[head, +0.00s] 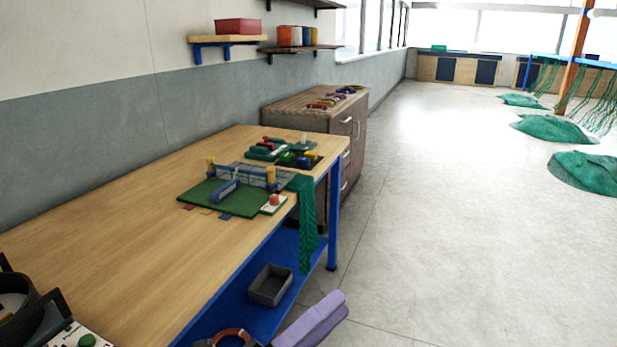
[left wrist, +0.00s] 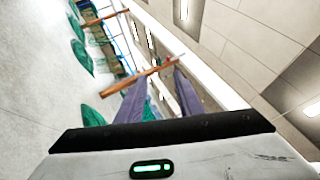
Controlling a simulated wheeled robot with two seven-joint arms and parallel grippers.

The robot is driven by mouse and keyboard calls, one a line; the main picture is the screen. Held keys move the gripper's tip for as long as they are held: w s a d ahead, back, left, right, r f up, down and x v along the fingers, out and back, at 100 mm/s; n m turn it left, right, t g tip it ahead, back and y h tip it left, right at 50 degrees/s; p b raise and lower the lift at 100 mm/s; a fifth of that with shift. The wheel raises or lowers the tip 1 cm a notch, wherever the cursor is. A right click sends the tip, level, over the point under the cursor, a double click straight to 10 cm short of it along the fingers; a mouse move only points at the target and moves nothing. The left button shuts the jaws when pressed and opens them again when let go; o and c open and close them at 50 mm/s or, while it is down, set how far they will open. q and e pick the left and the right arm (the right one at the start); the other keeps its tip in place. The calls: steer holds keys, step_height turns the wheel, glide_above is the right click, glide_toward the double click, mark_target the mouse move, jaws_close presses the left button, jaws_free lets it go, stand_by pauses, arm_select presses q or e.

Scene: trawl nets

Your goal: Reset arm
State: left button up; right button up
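My left gripper (head: 338,303) shows at the bottom edge of the head view, with lavender fingers. It is beside the blue lower shelf of the workbench, over the floor side. In the left wrist view its two lavender fingers (left wrist: 160,85) stand apart with nothing between them, pointing toward the windows and ceiling. The gripper is open and empty. My right gripper is in neither view.
The wooden workbench (head: 130,235) holds a green board (head: 205,197) with a blue and yellow fixture. Green netting (head: 307,225) hangs over its right edge. A grey bin (head: 270,285) sits on the lower shelf. The floor (head: 440,230) at right is clear; net piles (head: 553,128) lie beyond.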

arm_select(q)
steer(key=a+f+n+t+y, duration=0.3)
steer(key=a+f+n+y, duration=0.5)
steer(key=f+n, duration=0.5)
steer(key=s+a+f+n+g+y, duration=0.3)
steer(key=s+a+f+n+y, duration=0.1)
steer(key=s+f+n, duration=0.4)
steer(key=s+a+f+n+g+y, duration=0.3)
steer(key=s+a+f+n, duration=0.4)
steer(key=f, duration=0.6)
steer(key=shift+s+n+g+y, duration=0.4)
steer(key=shift+s, duration=0.3)
steer(key=shift+a, duration=0.1)
